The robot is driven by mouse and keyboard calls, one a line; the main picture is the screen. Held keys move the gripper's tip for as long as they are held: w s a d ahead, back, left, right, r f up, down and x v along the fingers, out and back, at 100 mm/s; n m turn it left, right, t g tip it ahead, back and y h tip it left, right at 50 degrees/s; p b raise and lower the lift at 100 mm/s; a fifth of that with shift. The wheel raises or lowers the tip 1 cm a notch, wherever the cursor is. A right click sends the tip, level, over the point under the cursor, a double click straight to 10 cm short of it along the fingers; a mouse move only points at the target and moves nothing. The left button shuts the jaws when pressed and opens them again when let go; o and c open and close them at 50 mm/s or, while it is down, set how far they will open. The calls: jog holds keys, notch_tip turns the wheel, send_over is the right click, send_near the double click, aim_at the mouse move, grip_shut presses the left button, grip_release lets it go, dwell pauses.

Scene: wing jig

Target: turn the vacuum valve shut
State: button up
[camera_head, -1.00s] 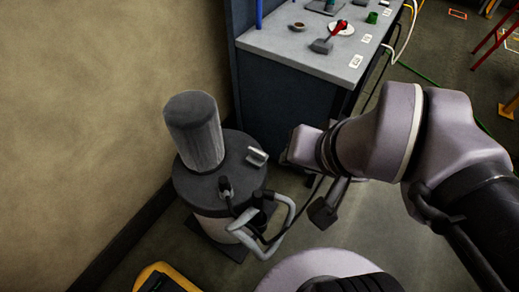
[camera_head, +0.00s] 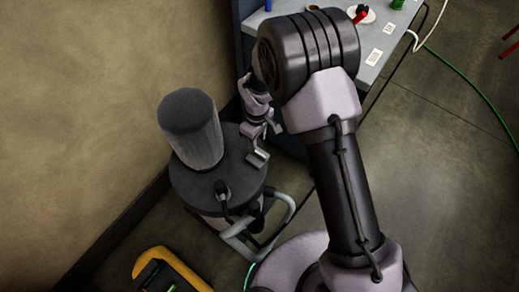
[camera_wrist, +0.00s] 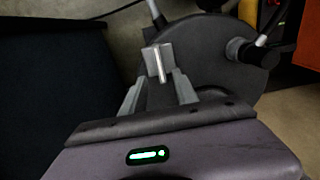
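The vacuum unit (camera_head: 190,192) is a dark drum with a tall grey cylinder on its lid, standing by the wall. The valve (camera_head: 257,158) is a small light-grey metal handle on the right side of the lid. In the wrist view the valve (camera_wrist: 158,62) sits upright on the dark lid (camera_wrist: 208,50), just beyond and between my fingertips. My gripper (camera_head: 262,130) points down close to the valve. In the wrist view my gripper (camera_wrist: 156,86) is open, one finger on each side. Whether a finger touches the valve cannot be told.
A workbench (camera_head: 374,40) with small items stands behind, close to my arm. A black elbow fitting (camera_head: 222,190) and grey tube handle (camera_head: 240,238) stick out from the unit. A yellow case (camera_head: 160,262) lies on the floor in front.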

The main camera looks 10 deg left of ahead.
aim_at(258, 152)
notch_tip(258, 152, down, 9)
jog(key=shift+f+b, duration=0.1)
jog(key=shift+b, duration=1.1)
grip_shut()
